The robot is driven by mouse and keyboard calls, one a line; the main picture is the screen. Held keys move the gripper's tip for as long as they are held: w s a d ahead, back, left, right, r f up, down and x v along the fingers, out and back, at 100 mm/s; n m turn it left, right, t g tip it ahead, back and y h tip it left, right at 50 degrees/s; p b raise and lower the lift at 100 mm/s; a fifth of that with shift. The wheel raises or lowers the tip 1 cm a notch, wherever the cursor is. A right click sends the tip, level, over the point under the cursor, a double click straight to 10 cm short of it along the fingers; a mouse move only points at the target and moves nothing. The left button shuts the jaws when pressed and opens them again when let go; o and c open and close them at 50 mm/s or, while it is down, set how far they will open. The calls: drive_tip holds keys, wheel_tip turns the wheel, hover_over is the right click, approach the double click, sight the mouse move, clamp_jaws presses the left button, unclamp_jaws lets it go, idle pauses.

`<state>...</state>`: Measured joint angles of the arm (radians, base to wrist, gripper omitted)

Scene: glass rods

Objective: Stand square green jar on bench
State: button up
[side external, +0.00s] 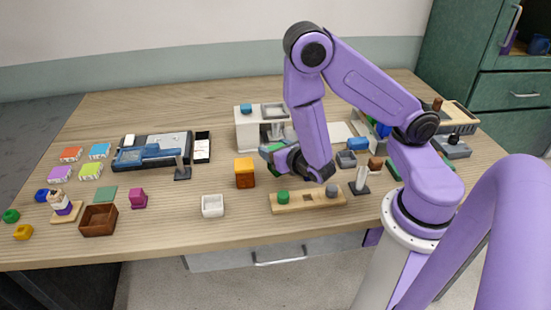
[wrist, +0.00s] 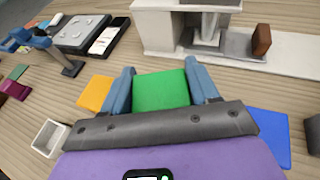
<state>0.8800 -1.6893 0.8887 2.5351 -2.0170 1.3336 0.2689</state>
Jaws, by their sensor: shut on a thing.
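The square green jar (wrist: 161,91) is between the two blue fingers of my gripper (wrist: 160,84) in the wrist view. My gripper is shut on it, with a finger touching each side. In the side external view my gripper (side external: 272,156) is low over the middle of the bench (side external: 225,177), and only a little of the green shows beside the fingers. The jar's lower part is hidden, so I cannot tell whether it touches the bench or is upright.
An orange block (side external: 245,172) stands left of my gripper. A white machine (side external: 247,128) is behind it. A wooden strip (side external: 307,201) with round pieces lies in front. A white open box (side external: 212,206) is front left. Bare bench shows between these.

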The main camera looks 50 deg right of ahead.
drive_tip(key=shift+f, duration=1.6)
drive_tip(key=shift+f, duration=0.15)
drive_tip(key=o, duration=1.3)
drive_tip(key=shift+o, duration=0.2)
